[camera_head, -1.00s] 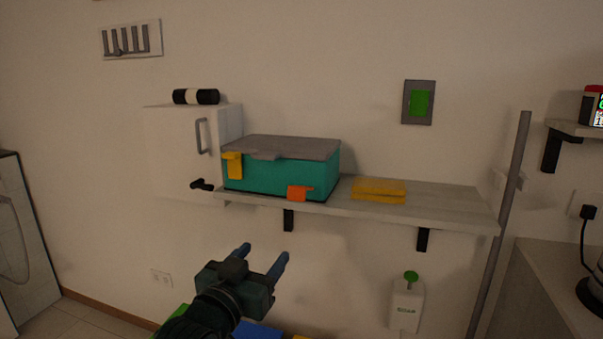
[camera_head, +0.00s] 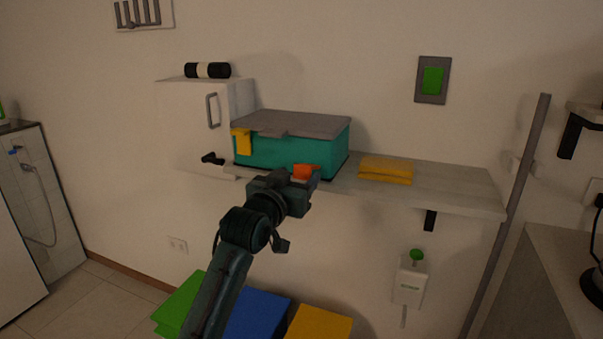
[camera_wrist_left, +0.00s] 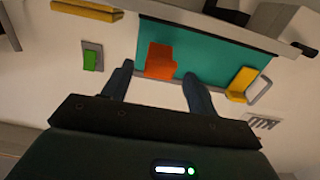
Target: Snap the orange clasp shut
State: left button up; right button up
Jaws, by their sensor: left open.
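The teal box (camera_head: 270,157) with a grey lid (camera_head: 290,124) sits on the wall shelf. The orange clasp (camera_head: 306,170) is low on the box's front, near its right end, apart from the lid's edge. A yellow clasp (camera_head: 242,142) at the front's left end reaches up to the lid's edge. My left gripper (camera_head: 301,180) is just in front of the orange clasp, partly covering it. In the left wrist view, the open fingers (camera_wrist_left: 158,72) stand either side of the orange clasp (camera_wrist_left: 160,62). Contact cannot be told. My right gripper is not in view.
The shelf (camera_head: 450,193) holds a folded yellow cloth (camera_head: 386,170) right of the box. A white cabinet (camera_head: 190,125) with a handle is at left. A green switch (camera_head: 432,80) and soap dispenser (camera_head: 410,281) are on the wall. A grey pole (camera_head: 510,210) stands at right.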

aim_at(301, 173)
pick_arm(q)
jog(key=shift+x, duration=1.55)
jog(key=shift+c, duration=0.4)
grip_shut()
